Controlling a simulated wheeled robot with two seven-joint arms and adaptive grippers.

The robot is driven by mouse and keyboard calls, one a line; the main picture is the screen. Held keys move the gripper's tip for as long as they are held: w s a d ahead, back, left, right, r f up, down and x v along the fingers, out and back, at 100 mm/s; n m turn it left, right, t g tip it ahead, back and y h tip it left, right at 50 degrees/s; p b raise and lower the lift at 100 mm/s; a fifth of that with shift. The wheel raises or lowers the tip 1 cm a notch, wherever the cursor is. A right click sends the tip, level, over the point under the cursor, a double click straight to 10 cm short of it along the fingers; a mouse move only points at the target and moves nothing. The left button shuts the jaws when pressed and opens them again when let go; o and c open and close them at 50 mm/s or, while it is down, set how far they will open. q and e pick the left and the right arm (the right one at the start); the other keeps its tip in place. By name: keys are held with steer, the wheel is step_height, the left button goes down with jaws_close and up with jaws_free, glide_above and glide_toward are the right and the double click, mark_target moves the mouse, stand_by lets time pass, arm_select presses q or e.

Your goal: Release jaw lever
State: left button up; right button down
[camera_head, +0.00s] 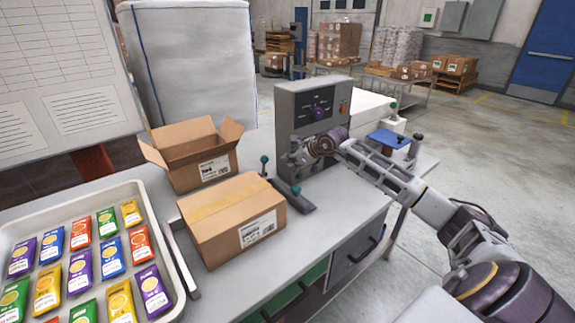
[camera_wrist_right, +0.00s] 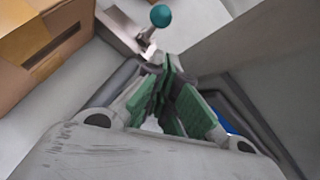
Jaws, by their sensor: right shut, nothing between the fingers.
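A grey bench machine (camera_head: 296,97) stands at the back of the bench. At its foot, low dark metal parts (camera_head: 300,204) carry two levers with teal ball knobs, one upright behind (camera_head: 264,160) and one in front (camera_head: 296,190). My right gripper (camera_head: 294,160) is in front of the machine's face, above these parts, shut and empty. In the right wrist view its green-padded fingers (camera_wrist_right: 160,105) point toward one teal ball knob (camera_wrist_right: 160,15) on a metal base, apart from it. I cannot tell which lever this is. My left gripper is not in view.
A closed carton (camera_head: 231,218) lies left of the levers, with an open carton (camera_head: 194,158) behind it. A tray (camera_head: 176,262) of coloured packets fills the left. A blue-topped device (camera_head: 388,138) stands right of the machine. The bench front right is bare.

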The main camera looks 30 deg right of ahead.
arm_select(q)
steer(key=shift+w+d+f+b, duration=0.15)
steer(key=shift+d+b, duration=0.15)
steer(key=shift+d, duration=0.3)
arm_select(e)
steer(key=s+r, duration=0.1)
steer(key=r, duration=0.2)
steer(key=s+d+r, duration=0.1)
steer(key=shift+s+r, duration=0.35)
